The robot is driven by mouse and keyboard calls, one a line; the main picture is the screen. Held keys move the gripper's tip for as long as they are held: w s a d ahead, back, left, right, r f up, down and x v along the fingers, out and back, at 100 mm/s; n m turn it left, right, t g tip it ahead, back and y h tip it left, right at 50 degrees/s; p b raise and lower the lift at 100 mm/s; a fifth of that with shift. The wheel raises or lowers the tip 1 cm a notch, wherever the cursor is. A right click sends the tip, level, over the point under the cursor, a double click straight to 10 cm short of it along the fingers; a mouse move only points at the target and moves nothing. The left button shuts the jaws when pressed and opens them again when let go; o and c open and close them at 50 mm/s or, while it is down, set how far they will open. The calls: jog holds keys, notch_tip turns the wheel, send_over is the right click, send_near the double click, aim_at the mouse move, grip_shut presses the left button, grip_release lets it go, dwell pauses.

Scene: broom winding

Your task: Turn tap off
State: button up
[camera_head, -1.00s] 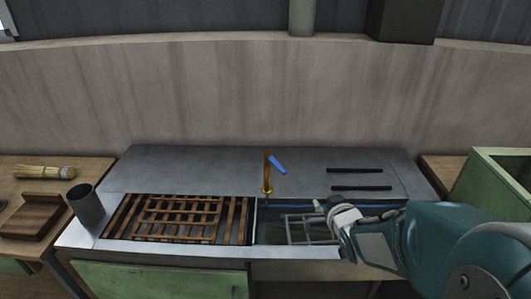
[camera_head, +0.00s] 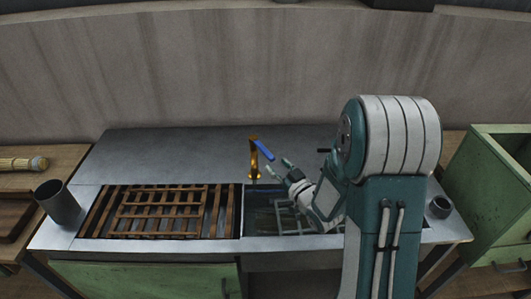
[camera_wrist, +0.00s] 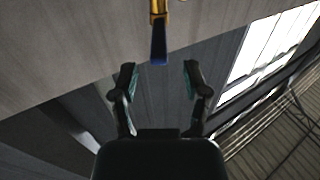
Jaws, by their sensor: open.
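The tap (camera_head: 254,160) is a brass spout with a blue lever handle (camera_head: 264,150), standing at the back edge of the sink basin (camera_head: 262,223). My gripper (camera_head: 278,166) is open and empty, just to the right of the tap, close to the blue lever. In the wrist view the blue lever (camera_wrist: 159,45) hangs from the brass body (camera_wrist: 157,10) at top centre, ahead of and between the two open fingertips of my gripper (camera_wrist: 160,78). The lever looks apart from both fingers. Whether water runs cannot be told.
A wooden slatted rack (camera_head: 165,211) covers the left of the metal counter, beside a dark cup (camera_head: 58,203). A small dark cup (camera_head: 439,207) stands at the right. The wall (camera_head: 220,75) rises behind.

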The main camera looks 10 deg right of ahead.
aim_at(267, 151)
jog(key=x, duration=0.6)
jog(key=shift+w, duration=0.3)
grip_shut()
